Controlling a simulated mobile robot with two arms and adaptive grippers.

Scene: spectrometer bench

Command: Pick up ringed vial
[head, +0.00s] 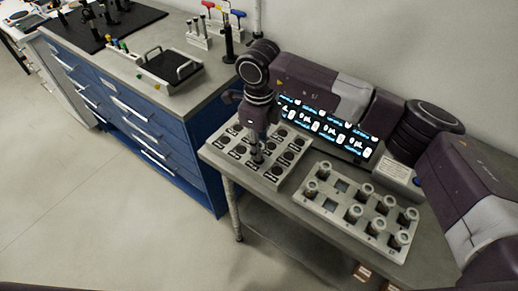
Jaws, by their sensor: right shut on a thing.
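My right gripper (257,157) points down over the left block (236,171), a pale holder with rows of dark round wells and small labels. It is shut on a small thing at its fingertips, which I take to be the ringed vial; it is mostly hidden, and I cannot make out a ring. A pale rack (325,207) to the right holds several capped vials (354,213) upright, with some square slots empty. My left gripper is not in view.
A lit display panel (325,128) stands behind the holders, under my right arm. A blue drawer cabinet (140,122) adjoins on the left, with a handled tray (168,72) and pipette stand (199,35) on top. The bench's front edge is close to both holders.

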